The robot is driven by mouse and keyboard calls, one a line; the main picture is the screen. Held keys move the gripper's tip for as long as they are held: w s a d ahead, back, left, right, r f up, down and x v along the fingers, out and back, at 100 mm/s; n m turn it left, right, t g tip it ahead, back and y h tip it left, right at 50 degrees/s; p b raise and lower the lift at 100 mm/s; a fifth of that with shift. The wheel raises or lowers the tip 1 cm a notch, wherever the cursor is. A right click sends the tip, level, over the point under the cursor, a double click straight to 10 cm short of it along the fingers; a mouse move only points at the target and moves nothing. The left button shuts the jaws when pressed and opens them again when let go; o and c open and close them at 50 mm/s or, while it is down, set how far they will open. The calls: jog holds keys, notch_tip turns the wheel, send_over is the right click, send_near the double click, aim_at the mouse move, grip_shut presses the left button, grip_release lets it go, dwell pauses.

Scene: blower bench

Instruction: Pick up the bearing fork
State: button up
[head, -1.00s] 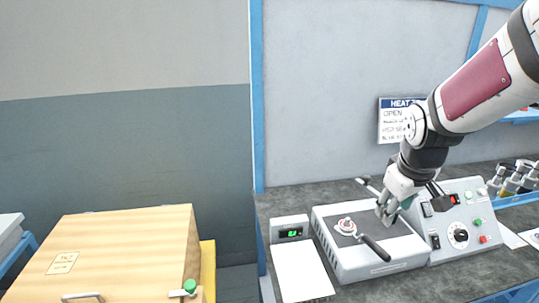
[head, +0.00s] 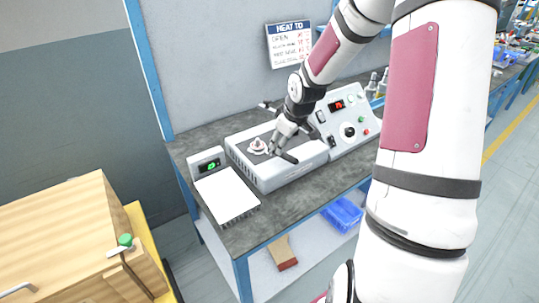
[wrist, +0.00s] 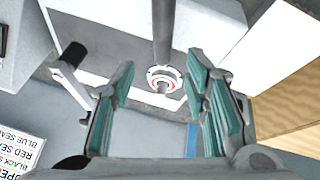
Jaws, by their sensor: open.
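The bearing fork (head: 288,157) lies on the grey top of the heater (head: 283,173), its dark handle pointing toward the front right. A round red-and-white bearing piece (head: 257,146) sits at its far end; whether the fork goes around it is too small to tell. In the wrist view the fork's dark handle (wrist: 163,30) runs down from the top edge to the ringed bearing piece (wrist: 163,78). My gripper (head: 276,148) is open and empty, close over the heater beside the handle. In the wrist view its teal-padded fingers (wrist: 160,85) stand apart on either side of the bearing piece.
A scale with a green display (head: 209,165) stands left of the heater. A control panel (head: 346,125) adjoins its right. A black-knobbed lever (wrist: 72,57) is close to my left finger in the wrist view. A wooden box (head: 60,235) stands lower left.

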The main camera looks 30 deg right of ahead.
aim_at(274, 153)
jog(key=shift+b+x, duration=0.5)
jog(key=shift+x, duration=2.55)
jog(key=shift+s+f, duration=0.1)
jog(key=shift+s, duration=0.05)
grip_shut()
